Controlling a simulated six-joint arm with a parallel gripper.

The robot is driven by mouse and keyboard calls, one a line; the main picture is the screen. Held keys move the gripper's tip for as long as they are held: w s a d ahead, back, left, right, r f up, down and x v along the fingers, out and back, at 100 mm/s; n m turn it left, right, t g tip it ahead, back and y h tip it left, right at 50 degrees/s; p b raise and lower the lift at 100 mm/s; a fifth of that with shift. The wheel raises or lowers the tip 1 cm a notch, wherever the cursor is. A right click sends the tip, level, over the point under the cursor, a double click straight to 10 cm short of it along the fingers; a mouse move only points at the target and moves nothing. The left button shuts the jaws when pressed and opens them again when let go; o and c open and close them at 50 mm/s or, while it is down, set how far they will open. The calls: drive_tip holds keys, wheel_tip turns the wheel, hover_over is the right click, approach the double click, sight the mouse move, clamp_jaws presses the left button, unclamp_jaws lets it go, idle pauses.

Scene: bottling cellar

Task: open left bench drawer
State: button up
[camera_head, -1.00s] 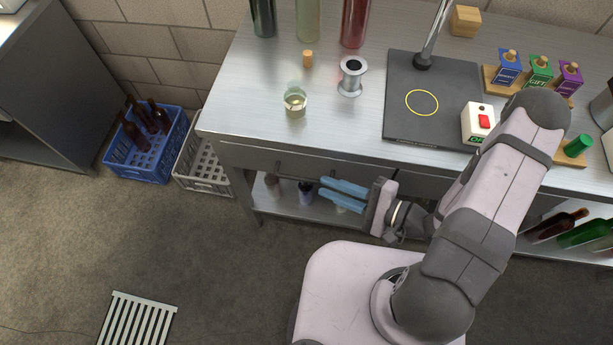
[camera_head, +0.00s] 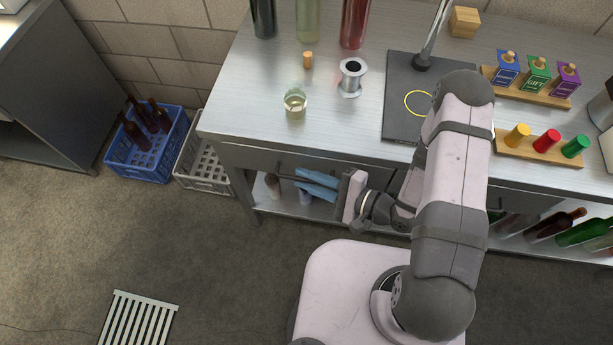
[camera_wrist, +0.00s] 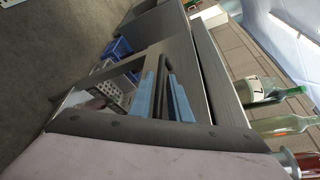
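The left bench drawer (camera_head: 250,158) is a grey front under the left part of the steel bench top, and it looks shut. Its dark bar handle (camera_head: 284,177) runs along the front. My gripper (camera_head: 318,184), with two blue fingers, is at the handle below the bench edge, pointing left. In the wrist view the fingers (camera_wrist: 162,95) stand apart, and the dark handle bar shows between them beside the drawer front (camera_wrist: 187,65). The gripper looks open. Whether a finger touches the bar cannot be told.
The bench top (camera_head: 240,105) carries a glass (camera_head: 295,103), a metal spool (camera_head: 351,77), a cork (camera_head: 308,60) and tall bottles. A lower shelf (camera_head: 290,208) holds bottles behind my gripper. A blue crate (camera_head: 150,172) and a grey crate (camera_head: 205,182) stand left.

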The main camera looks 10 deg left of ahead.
drive_tip(key=shift+a, duration=0.15)
clamp_jaws()
drive_tip(key=shift+s, duration=2.25)
unclamp_jaws()
drive_tip(key=shift+w, duration=0.1)
drive_tip(key=p+v, duration=0.2)
drive_tip(key=v, duration=0.5)
drive_tip(key=shift+p, duration=0.3)
drive_tip(key=shift+o, duration=0.2)
